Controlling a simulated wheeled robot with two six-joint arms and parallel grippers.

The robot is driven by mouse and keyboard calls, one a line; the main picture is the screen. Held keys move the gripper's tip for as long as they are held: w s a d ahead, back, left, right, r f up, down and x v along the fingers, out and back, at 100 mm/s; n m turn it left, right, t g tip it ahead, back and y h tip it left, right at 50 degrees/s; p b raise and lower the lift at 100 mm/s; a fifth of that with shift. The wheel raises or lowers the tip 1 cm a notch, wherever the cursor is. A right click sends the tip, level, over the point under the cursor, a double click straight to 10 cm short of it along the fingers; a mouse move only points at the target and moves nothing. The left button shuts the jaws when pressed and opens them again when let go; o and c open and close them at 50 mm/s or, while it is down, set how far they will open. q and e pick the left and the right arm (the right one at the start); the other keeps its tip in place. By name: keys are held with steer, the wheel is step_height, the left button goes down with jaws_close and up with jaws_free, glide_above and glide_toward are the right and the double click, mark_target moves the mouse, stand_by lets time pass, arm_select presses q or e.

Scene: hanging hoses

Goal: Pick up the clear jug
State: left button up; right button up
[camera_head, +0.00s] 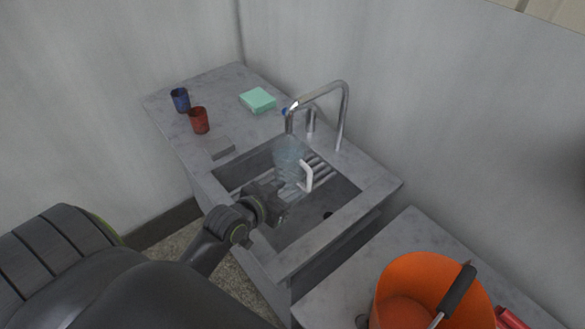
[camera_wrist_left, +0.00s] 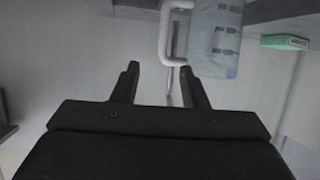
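The clear jug (camera_head: 288,160) is see-through and bluish, with a white handle (camera_head: 306,177) on its right side in the head view. It is upright at the sink, below the tap. In the left wrist view the jug (camera_wrist_left: 216,38) is at the top, cut off by the frame edge, and its white handle (camera_wrist_left: 164,35) lies just beyond the fingertips. My left gripper (camera_head: 283,202) is close to the jug's lower front. In the left wrist view the left gripper (camera_wrist_left: 159,70) is open with nothing between its fingers. My right gripper is not in view.
A grey stone sink (camera_head: 345,212) with a curved metal tap (camera_head: 344,105) surrounds the jug. A blue cup (camera_head: 180,100), a red cup (camera_head: 199,121) and a green block (camera_head: 258,100) are on the counter behind. An orange bucket (camera_head: 400,290) is at lower right.

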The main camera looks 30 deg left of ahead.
mark_target(308, 179)
arm_select(q)
steer(key=p+x, duration=0.1)
steer(key=x, duration=0.7)
steer(key=shift+w+f, duration=0.1)
steer(key=shift+w, duration=0.05)
steer(key=shift+w+f+p, duration=0.1)
steer(key=shift+w+p, duration=0.35)
steer(key=shift+p, duration=0.05)
steer(key=x, duration=0.2)
steer(key=shift+w+a+f+p, duration=0.1)
steer(key=shift+w+f+p, duration=0.1)
steer(key=shift+w+p, duration=0.2)
steer(key=shift+w+f, duration=0.35)
steer(key=shift+w, duration=0.25)
steer(key=shift+c, duration=0.4)
jaws_close()
steer(key=shift+r, duration=0.1)
